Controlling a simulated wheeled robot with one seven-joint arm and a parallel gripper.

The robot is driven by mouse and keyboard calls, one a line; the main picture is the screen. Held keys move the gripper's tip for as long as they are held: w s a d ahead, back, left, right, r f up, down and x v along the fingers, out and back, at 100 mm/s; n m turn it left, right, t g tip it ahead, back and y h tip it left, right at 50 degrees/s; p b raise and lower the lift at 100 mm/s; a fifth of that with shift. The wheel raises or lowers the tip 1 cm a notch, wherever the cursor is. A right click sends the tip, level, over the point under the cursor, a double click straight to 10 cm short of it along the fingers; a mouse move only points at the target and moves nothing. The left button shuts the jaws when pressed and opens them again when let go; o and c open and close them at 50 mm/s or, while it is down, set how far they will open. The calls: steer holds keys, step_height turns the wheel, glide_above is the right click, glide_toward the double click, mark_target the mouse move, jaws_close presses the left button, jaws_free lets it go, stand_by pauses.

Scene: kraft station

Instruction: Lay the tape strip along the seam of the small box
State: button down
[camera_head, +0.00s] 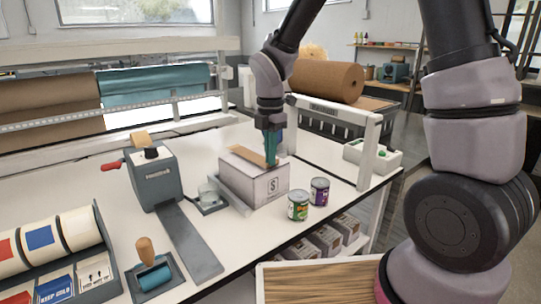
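The small box (268,188) is pale, with an "S" mark on its front, and sits on the white bench near the middle of the view. The tan tape strip (246,156) runs slantwise over the box top, from the back left toward my fingertips at the right. My gripper (271,161) points down at the right part of the box top. Its teal fingers look close together on the right end of the strip. I cannot tell whether the strip touches the box along its whole length, and the seam is not clearly visible.
A grey tape dispenser (155,178) with a red handle stands to the left. A roller (150,273) and label rolls (42,238) are at the front left.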

steer(key=shift+f, duration=0.4)
stand_by(0.3)
steer(key=c, duration=1)
jaws_free()
steer(key=shift+r, duration=0.15)
steer(key=shift+r, duration=2.1)
